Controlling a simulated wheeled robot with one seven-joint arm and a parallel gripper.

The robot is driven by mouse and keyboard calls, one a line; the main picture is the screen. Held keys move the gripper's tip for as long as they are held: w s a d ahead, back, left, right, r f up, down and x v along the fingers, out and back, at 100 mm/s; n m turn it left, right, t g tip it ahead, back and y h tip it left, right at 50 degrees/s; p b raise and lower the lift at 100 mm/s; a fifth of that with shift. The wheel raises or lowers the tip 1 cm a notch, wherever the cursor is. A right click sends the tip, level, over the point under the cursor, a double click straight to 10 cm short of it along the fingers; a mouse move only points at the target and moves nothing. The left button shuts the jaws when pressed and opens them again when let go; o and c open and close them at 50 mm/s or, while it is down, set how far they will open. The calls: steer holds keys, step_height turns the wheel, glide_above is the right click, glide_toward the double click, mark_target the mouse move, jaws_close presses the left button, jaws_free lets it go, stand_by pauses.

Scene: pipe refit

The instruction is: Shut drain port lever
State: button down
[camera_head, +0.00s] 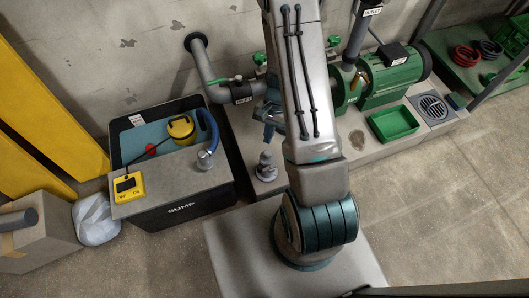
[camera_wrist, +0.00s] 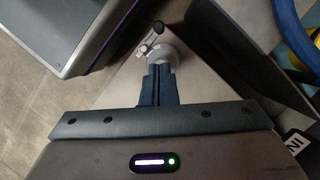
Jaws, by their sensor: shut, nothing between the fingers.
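The drain port (camera_head: 266,167) is a small grey fitting with a round base on the concrete plinth, left of my arm in the head view. In the wrist view the drain port (camera_wrist: 166,54) shows just beyond my fingertips, with a thin metal lever (camera_wrist: 147,46) and a dark knob (camera_wrist: 158,27) on top. The lever's exact angle is hard to tell. My gripper (camera_wrist: 159,70) has its dark blue fingers together and empty, pointing at the port. In the head view my gripper (camera_head: 268,138) is above the port. The fingertips overlap the fitting's near side in the wrist view; contact cannot be told.
The black sump tank (camera_head: 180,208) stands left of the port, with a blue hose (camera_head: 209,130) and yellow switch box (camera_head: 128,187). A pipe labelled inlet (camera_head: 242,93) runs behind. A green pump (camera_head: 395,78) and green tray (camera_head: 394,122) are right of my arm.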

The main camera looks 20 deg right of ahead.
steer(key=b+x, duration=0.4)
steer(key=x, duration=0.6)
